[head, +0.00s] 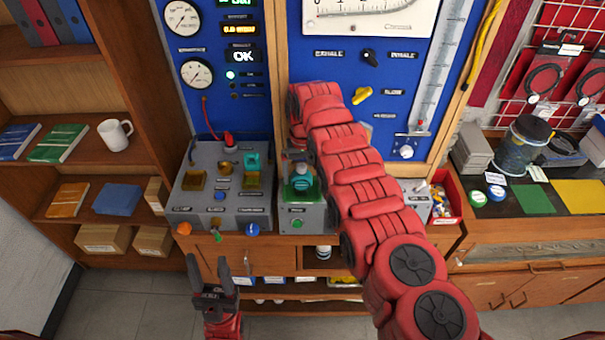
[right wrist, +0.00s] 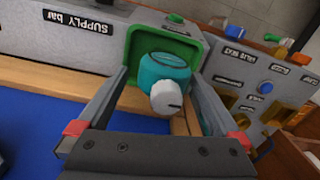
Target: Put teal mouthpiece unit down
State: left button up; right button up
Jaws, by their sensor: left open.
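The teal mouthpiece unit (head: 302,177), with a white round knob, sits in a green-lined holder (right wrist: 193,50) on a small grey box. In the right wrist view, the unit (right wrist: 163,72) lies between and just beyond the fingertips of my right gripper (right wrist: 158,78). Those fingers are spread, with a visible gap at the left finger; whether the right finger touches the unit is unclear. In the head view my red right arm hides much of that gripper. My left gripper (head: 213,270) is open and empty, low in front of the bench.
Left of the holder stands a grey test box (head: 225,205) with yellow sockets, coloured knobs and another teal piece (head: 251,160). A blue gauge panel (head: 225,100) rises behind. A red bin (head: 445,195) stands on the right. The floor around my left gripper looks clear.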

aim_at(303, 164)
jog(key=shift+r, duration=0.1)
jog(key=shift+r, duration=0.15)
notch_tip(303, 164, up, 4)
jog(key=shift+w+f+b, duration=0.1)
jog(key=shift+b, duration=1.1)
notch_tip(303, 164, up, 4)
jog(key=shift+f+p, duration=0.15)
jog(key=shift+p, duration=0.9)
jog(key=shift+f, duration=0.15)
